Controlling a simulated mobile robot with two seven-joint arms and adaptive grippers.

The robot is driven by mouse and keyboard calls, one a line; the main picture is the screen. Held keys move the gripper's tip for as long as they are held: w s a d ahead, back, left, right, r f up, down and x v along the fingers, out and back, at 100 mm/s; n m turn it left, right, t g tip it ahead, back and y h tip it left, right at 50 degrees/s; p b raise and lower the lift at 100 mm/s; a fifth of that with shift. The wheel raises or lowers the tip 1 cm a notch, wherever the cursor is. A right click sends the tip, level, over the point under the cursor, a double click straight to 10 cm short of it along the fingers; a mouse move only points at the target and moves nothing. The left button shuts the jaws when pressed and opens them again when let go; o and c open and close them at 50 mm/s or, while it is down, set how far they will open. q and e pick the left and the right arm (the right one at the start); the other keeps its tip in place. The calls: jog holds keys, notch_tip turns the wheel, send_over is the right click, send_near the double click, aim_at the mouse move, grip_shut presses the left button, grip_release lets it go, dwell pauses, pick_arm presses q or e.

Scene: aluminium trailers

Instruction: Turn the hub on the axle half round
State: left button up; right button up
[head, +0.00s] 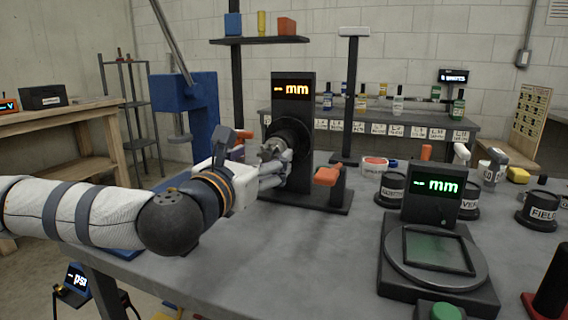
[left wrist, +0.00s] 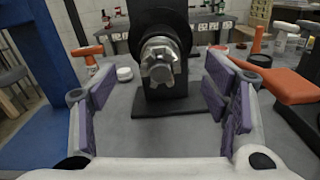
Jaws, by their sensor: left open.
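A black upright stand (head: 294,92) with a lit "mm" display rises from the grey table in the head view. A dark round hub (head: 293,136) sits on its front, partly hidden by my gripper. In the left wrist view the hub (left wrist: 151,22) shows as a black disc, with a metallic notched nut or axle end (left wrist: 160,62) at its centre. My left gripper (head: 274,163) is in front of the hub. In the left wrist view its fingers (left wrist: 161,95) are spread wide on either side of the axle end, apart from it, with nothing between them. My right gripper is not in view.
An orange-topped handle (head: 328,175) stands close right of the stand, near my right-hand finger. A blue press (head: 199,110) stands to the left. A gauge with a round plate (head: 437,256) and several labelled dark pots (head: 541,212) occupy the right side. The front middle of the table is clear.

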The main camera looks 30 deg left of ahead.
aim_at(279, 146)
pick_arm(q)
jog(key=x, duration=0.9)
jog(key=shift+w+f, duration=0.15)
jog(key=c, duration=1.2)
jog(key=shift+o, duration=0.2)
jog(key=shift+r+m+p, duration=0.25)
jog(key=shift+m+p, duration=0.45)
jog(key=shift+f+m, duration=0.1)
jog(key=shift+m, duration=0.3)
jog(key=shift+f, duration=0.2)
